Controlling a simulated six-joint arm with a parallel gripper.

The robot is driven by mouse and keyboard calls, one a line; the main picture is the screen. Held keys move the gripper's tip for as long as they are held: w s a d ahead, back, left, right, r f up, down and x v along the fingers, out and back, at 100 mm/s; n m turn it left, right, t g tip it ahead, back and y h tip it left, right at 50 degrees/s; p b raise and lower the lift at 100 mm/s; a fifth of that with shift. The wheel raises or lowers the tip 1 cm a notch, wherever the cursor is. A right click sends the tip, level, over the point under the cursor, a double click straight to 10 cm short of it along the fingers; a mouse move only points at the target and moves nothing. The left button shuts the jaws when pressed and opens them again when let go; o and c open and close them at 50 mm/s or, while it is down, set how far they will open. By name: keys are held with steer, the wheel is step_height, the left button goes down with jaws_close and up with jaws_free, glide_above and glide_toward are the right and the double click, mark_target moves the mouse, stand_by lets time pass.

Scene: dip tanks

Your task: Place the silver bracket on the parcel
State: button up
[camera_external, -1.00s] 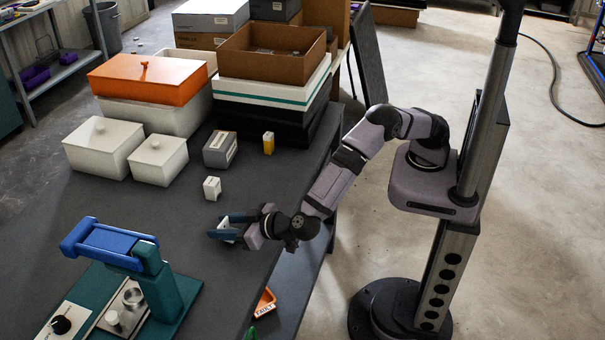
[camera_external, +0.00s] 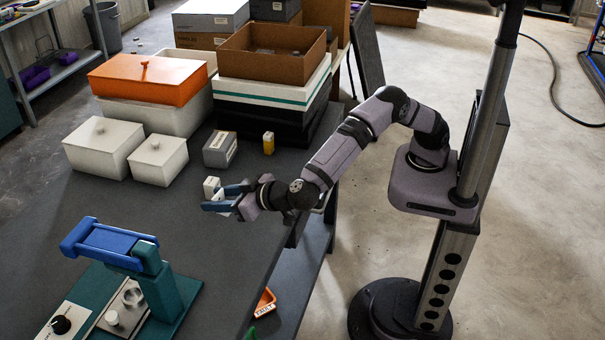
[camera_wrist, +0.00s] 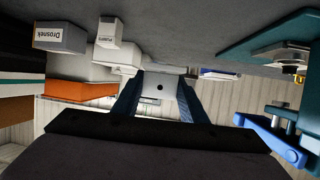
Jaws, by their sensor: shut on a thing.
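My gripper (camera_external: 224,198) has blue fingers and is shut on a small silver-grey plate with a dark hole, the silver bracket (camera_wrist: 160,87), in the wrist view. In the external view the fingers mostly hide it, above the dark table. A grey box with a white label (camera_external: 220,149) stands beyond the gripper and looks like the parcel. It also shows in the wrist view (camera_wrist: 61,38), its label reading "Drosnek". The bracket is apart from this box. A small white labelled block (camera_external: 211,186) is just behind the fingers in the external view.
A yellow bottle (camera_external: 268,144) stands right of the grey box. White lidded boxes (camera_external: 158,160), an orange-lidded box (camera_external: 148,80) and an open brown carton (camera_external: 271,52) stand behind. A blue-and-teal device (camera_external: 120,260) is at front left.

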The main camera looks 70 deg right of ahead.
steer(key=w+d+r+m+h+p, duration=0.1)
steer(key=w+d+r+m+h, duration=0.15)
steer(key=w+d, duration=0.4)
steer(key=w+d+r+m+h+p, duration=0.1)
steer(key=w+d+r+p, duration=0.2)
steer(key=d, duration=0.7)
steer(key=r+g+p, duration=0.1)
steer(key=r+p, duration=0.1)
glide_above(215, 138)
steer(key=shift+s+f+b, duration=0.1)
steer(key=shift+f+b, duration=0.35)
steer(key=shift+f, duration=4.45)
steer(key=shift+f, duration=0.2)
steer(key=o, duration=1.1)
steer(key=shift+c, duration=0.2)
